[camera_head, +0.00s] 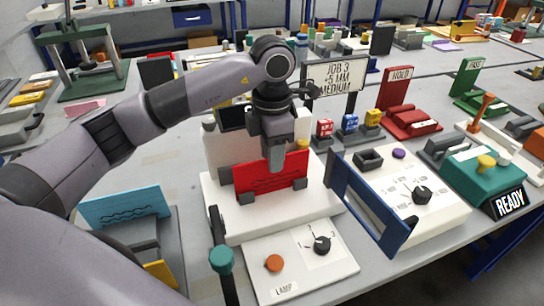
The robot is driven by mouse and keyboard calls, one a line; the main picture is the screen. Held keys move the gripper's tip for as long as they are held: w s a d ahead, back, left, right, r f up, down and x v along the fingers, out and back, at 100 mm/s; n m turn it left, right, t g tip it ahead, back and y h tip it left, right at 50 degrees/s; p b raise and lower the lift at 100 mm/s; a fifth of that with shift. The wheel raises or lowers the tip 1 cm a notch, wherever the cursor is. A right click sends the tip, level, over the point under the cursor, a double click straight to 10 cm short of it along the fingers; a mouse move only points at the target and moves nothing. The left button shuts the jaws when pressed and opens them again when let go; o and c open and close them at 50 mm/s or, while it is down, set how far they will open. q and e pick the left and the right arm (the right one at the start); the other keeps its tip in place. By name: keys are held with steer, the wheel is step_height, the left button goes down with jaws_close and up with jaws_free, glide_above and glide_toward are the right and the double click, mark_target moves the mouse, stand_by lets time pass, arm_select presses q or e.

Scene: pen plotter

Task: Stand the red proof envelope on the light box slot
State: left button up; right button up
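The red proof envelope (255,182), with a dark wavy line on its face, stands upright on the white light box (290,213). Its lower edge is at small dark holder blocks (246,198), one near each end; how deep it sits there is unclear. My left gripper (276,162) comes down from above at the envelope's top middle. One grey finger overlaps the envelope's front face; the other finger is hidden, so whether they press on it cannot be told. My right gripper is out of view.
The light box front has an orange button (274,263), a black knob (321,243) and a teal-tipped lever (221,260). A blue frame (370,208) stands close on the right. A blue wavy-lined panel (125,206) stands at left. A job sign (334,77) is behind.

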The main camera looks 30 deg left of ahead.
arm_select(q)
step_height(320, 180, up, 11)
steer(key=shift+p, duration=0.3)
steer(key=shift+f, duration=0.15)
stand_by(0.4)
